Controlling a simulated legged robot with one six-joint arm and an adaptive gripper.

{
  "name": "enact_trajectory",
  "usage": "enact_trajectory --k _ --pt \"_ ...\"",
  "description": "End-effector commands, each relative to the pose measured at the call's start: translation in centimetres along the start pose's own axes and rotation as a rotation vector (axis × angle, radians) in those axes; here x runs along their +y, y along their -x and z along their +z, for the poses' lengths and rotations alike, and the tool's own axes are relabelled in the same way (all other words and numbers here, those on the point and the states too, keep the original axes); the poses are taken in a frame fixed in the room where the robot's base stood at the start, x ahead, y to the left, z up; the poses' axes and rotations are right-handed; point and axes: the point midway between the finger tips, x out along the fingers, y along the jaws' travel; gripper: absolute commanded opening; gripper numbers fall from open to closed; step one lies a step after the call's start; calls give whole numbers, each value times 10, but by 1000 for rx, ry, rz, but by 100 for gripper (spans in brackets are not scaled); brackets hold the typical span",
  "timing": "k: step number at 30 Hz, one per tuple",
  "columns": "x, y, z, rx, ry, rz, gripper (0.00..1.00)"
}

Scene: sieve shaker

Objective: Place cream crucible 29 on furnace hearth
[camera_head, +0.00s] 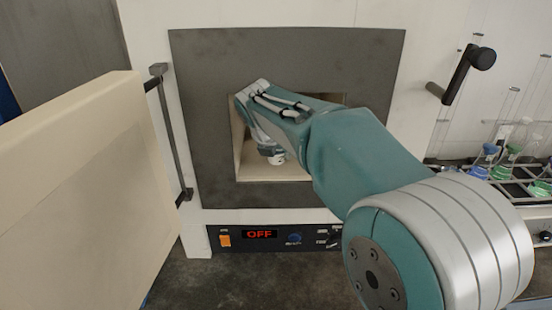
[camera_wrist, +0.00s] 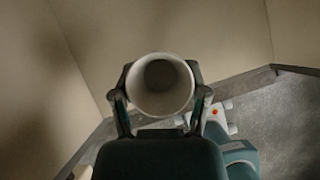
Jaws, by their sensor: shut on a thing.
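The cream crucible (camera_wrist: 160,107) is held between the two fingers of my gripper (camera_wrist: 160,80). In the wrist view I look into its round open mouth, which looks empty, with a finger on each side. In the head view my gripper (camera_head: 269,148) is inside the furnace chamber, pointing down, and a small pale part of the crucible (camera_head: 278,160) shows below it. The furnace hearth (camera_head: 270,174) is the pale chamber floor beneath. I cannot tell whether the crucible touches it. My arm hides the right part of the chamber.
The furnace door (camera_head: 80,190) stands open at the left. The grey front frame (camera_head: 210,120) surrounds the opening closely about my arm. The panel display (camera_head: 260,234) below reads OFF. A rack with glass flasks (camera_head: 505,165) stands at the right.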

Motion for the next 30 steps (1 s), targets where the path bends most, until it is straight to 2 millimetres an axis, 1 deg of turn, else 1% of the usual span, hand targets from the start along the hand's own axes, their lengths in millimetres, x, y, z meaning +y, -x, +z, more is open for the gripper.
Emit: enact_trajectory --k 1,3,11,12,14,15,26,29,30 --pt "1 -7 -5 3 4 -2 11" --pt "2 -14 -10 1 3 -1 11" --pt "0 -15 -10 0 1 0 11" --pt "-1 -16 -10 0 1 1 63" --pt "-2 -16 -10 1 0 2 90" --pt "-2 -16 -10 1 0 2 94" --pt "1 -16 -11 0 2 0 94" --pt "2 -12 -10 -1 2 1 94" --pt "2 -7 -10 -2 2 2 94"
